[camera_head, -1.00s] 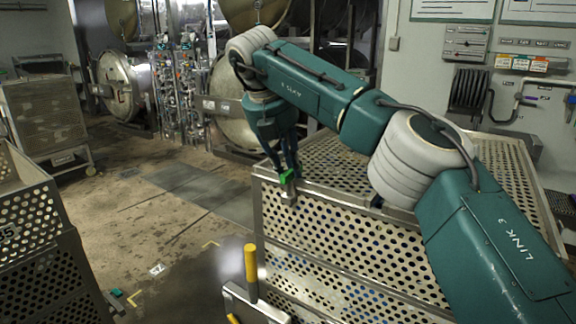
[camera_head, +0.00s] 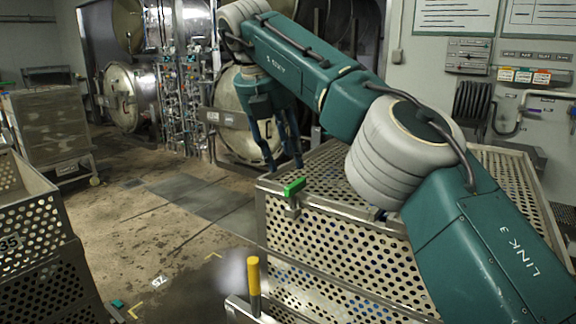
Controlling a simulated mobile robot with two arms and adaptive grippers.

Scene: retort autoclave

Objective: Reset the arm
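My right gripper (camera_head: 286,168) hangs from the green arm that comes in from the right. Its two dark fingers point down and stand apart with nothing visible between them. It is above and behind the near-left corner of a perforated metal basket (camera_head: 335,235). A green clip-like piece (camera_head: 294,187) sits on the basket's top rim, in front of the gripper and apart from it in the picture. My arm hides part of the basket's top. My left gripper is not in view.
A yellow handle (camera_head: 253,274) stands upright at the basket's near side. Another perforated basket (camera_head: 35,235) is at the left, and a cart with a crate (camera_head: 50,130) stands behind it. Round autoclave doors (camera_head: 130,97) and piping line the back. The floor (camera_head: 190,215) between is mostly clear.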

